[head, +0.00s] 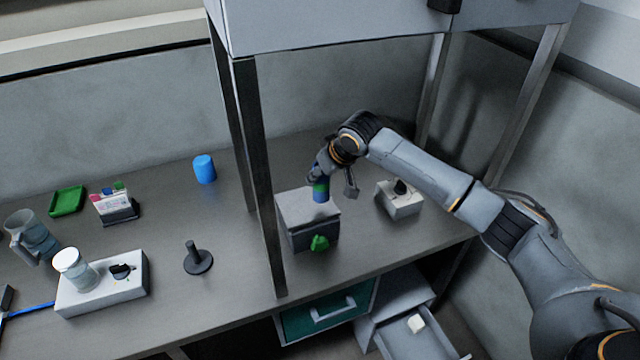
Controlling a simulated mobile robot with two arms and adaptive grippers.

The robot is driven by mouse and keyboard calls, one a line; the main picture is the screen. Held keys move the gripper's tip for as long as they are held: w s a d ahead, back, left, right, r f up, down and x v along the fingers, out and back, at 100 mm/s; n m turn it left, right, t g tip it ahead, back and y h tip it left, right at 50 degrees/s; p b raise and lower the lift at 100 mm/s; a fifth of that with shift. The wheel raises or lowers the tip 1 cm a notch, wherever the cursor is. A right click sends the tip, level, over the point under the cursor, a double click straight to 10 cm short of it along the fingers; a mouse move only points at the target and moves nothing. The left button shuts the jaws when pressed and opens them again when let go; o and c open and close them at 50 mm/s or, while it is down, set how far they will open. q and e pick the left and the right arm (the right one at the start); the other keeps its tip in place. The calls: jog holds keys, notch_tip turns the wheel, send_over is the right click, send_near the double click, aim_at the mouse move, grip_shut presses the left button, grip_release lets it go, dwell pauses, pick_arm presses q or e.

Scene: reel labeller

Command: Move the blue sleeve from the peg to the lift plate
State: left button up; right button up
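A blue sleeve with a green band (320,190) is upright at the top of a grey box (297,206) with a green knob (319,243). I take the box top to be the lift plate. My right gripper (336,180) is over the box. One finger is close against the sleeve's upper part and partly hides it; the other hangs apart to its right, with a gap, so it looks open. Whether the sleeve's foot touches the plate is hard to tell. The dark peg (194,250) on its round base stands bare on the table. My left gripper is out of view.
A plain blue cylinder (204,169) stands at the back. A frame post (262,180) rises just left of the box. A small grey block (400,203) is to its right. A white holder (103,283) with a jar is at the left; an open drawer (415,335) juts out below.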

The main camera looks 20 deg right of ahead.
aim_at(325, 182)
notch_tip(325, 182, down, 3)
jog(key=shift+f+p, duration=0.15)
jog(key=shift+p, duration=0.35)
jog(key=shift+f, duration=0.2)
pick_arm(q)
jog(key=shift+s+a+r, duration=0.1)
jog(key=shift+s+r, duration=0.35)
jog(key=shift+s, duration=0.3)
pick_arm(e)
jog(key=shift+a+f, duration=0.1)
jog(key=shift+f, duration=0.05)
jog(key=o, duration=1.3)
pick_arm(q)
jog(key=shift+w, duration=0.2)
pick_arm(e)
jog(key=shift+r, duration=0.2)
pick_arm(q)
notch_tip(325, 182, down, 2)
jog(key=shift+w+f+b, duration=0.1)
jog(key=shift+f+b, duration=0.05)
jog(key=shift+b, duration=1.1)
pick_arm(e)
jog(key=v, duration=1.2)
